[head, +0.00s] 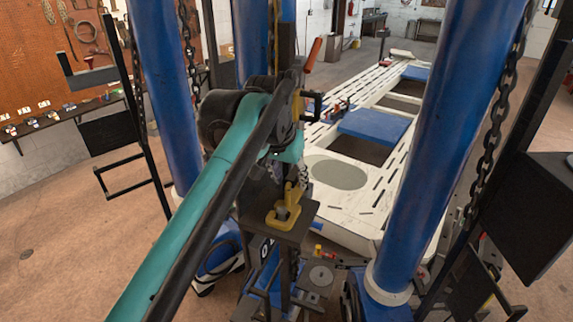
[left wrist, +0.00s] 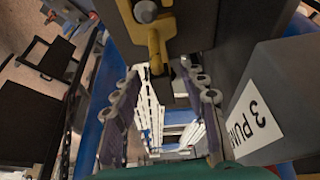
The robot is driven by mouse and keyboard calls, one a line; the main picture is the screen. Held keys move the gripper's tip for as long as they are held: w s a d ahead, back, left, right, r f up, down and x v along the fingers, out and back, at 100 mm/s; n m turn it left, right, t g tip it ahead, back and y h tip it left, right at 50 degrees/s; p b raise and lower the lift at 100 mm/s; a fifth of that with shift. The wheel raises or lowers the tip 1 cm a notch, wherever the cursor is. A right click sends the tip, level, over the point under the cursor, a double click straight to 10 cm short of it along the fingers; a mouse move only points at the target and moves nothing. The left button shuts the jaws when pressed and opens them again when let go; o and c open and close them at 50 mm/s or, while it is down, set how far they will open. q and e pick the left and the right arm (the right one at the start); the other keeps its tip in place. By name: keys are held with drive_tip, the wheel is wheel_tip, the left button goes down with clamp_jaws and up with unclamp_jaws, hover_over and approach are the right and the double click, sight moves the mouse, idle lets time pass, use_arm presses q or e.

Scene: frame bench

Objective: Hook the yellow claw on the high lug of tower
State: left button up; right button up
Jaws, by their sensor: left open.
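The yellow claw (head: 291,203) sits around a grey round-tipped peg on a dark plate (head: 262,214) in the middle of the head view. The claw also shows near the top of the left wrist view (left wrist: 156,50). My left gripper (head: 299,176) is just above the plate, close to the claw and partly hidden by my teal arm. In the left wrist view its two fingers (left wrist: 163,100) are spread, with the claw's lower end between and beyond their tips. Blue tower columns stand left (head: 168,95) and right (head: 437,130). I cannot single out the high lug. My right gripper is not seen.
Black chains hang by the left (head: 188,45) and right (head: 490,130) columns. A white slotted frame bench (head: 345,205) lies behind. A grey box (left wrist: 270,95) with a "3 PUM" label is close right of the fingers in the left wrist view. Open floor lies left.

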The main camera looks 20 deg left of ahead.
use_arm(q)
drive_tip(key=v, duration=1.1)
